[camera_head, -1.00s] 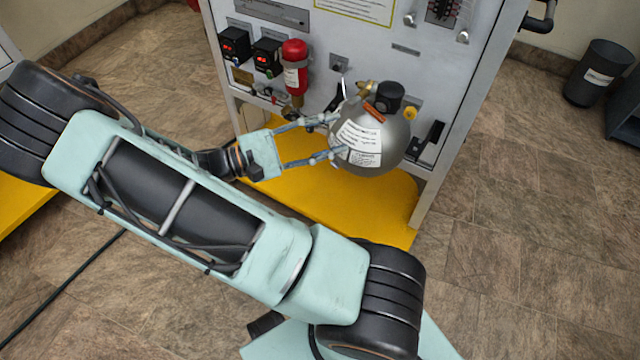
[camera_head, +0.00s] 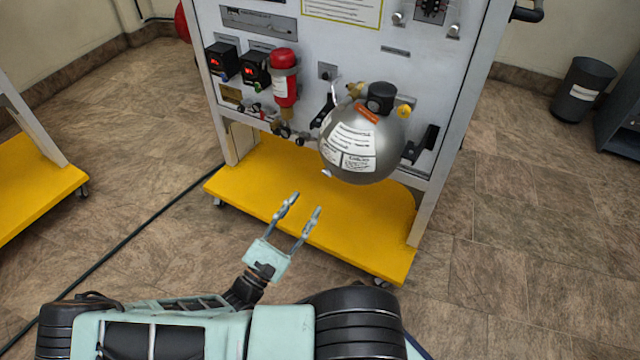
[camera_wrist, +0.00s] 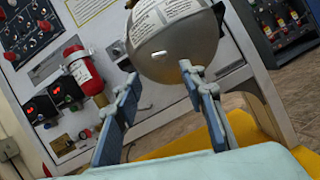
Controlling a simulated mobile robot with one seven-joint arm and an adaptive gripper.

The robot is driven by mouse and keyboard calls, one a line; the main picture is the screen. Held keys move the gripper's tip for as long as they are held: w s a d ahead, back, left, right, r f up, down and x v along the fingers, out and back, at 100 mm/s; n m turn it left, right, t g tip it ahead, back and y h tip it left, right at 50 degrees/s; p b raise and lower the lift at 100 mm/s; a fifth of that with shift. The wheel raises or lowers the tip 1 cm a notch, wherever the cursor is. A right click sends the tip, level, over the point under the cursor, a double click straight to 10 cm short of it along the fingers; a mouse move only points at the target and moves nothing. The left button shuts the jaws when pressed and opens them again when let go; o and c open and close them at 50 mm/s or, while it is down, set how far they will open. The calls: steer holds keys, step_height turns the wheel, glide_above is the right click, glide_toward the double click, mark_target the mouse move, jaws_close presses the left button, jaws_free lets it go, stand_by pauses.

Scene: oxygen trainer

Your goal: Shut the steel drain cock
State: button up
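A round steel tank (camera_head: 385,150) with white labels hangs on the front of the grey panel. A small pale piece (camera_head: 327,173) shows at its lower left edge; it may be the steel drain cock, but it is too small to tell its handle position. In the wrist view a small bright fitting or mark (camera_wrist: 158,54) shows on the tank's near side. My gripper (camera_head: 305,204) is open and empty, below and left of the tank and apart from it. In the wrist view its two fingers (camera_wrist: 158,76) point up toward the tank, with a gap between them.
A yellow base plate (camera_head: 265,190) juts out below the panel. A red cylinder (camera_head: 284,80), black gauges (camera_head: 222,60) and small valves (camera_head: 283,129) sit left of the tank. A black bracket (camera_head: 422,145) is to its right. The floor in front is open.

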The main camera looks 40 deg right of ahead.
mark_target(327, 173)
steer(key=b+x, duration=0.1)
steer(key=x, duration=0.7)
steer(key=shift+d, duration=0.25)
jaws_close()
